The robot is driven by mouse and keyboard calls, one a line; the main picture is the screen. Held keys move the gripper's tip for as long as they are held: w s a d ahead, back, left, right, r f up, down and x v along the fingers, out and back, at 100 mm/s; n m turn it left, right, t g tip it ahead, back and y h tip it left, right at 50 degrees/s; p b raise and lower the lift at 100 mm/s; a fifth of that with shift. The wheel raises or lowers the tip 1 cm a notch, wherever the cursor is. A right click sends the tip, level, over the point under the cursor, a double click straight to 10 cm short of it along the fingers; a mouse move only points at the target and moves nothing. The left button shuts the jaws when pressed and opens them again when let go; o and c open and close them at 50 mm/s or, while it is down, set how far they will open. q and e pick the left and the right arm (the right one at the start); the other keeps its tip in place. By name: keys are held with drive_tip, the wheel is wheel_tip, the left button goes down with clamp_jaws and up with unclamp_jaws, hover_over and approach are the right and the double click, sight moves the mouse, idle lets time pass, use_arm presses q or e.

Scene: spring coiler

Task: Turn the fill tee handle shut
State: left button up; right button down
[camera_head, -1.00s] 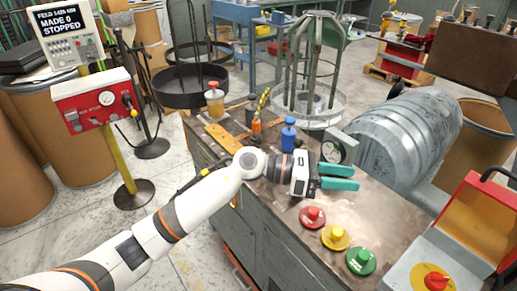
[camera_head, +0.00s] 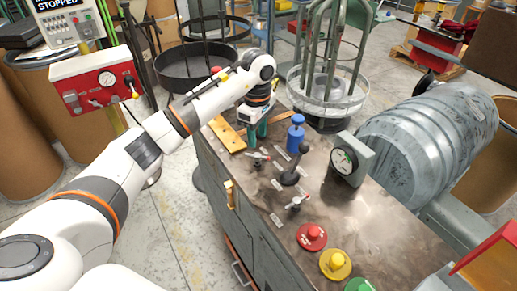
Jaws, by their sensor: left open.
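My left gripper (camera_head: 257,133) has green fingers that point down at the bench's far left part. It is open and empty. Just below and beside the fingertips is a small valve with a metal lever and a red part (camera_head: 258,156). A second small lever valve (camera_head: 297,201) stands nearer on the bench, and a black-knobbed lever (camera_head: 296,168) stands between them. Small labels lie beside them, too small to read. I cannot tell which is the fill tee handle, or whether the fingers touch the far valve. My right gripper is out of view.
Red (camera_head: 312,236) and yellow (camera_head: 335,264) buttons are at the front. A large grey ribbed drum (camera_head: 425,140) fills the right side. An orange-brown plate (camera_head: 226,132) lies at left.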

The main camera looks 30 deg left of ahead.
sight(258, 155)
use_arm(q)
wheel_tip(258, 155, down, 6)
drive_tip(key=shift+p, duration=0.3)
drive_tip(key=shift+w+f, duration=0.1)
drive_tip(key=shift+f, duration=0.5)
drive_tip(key=shift+c, duration=0.9)
clamp_jaws()
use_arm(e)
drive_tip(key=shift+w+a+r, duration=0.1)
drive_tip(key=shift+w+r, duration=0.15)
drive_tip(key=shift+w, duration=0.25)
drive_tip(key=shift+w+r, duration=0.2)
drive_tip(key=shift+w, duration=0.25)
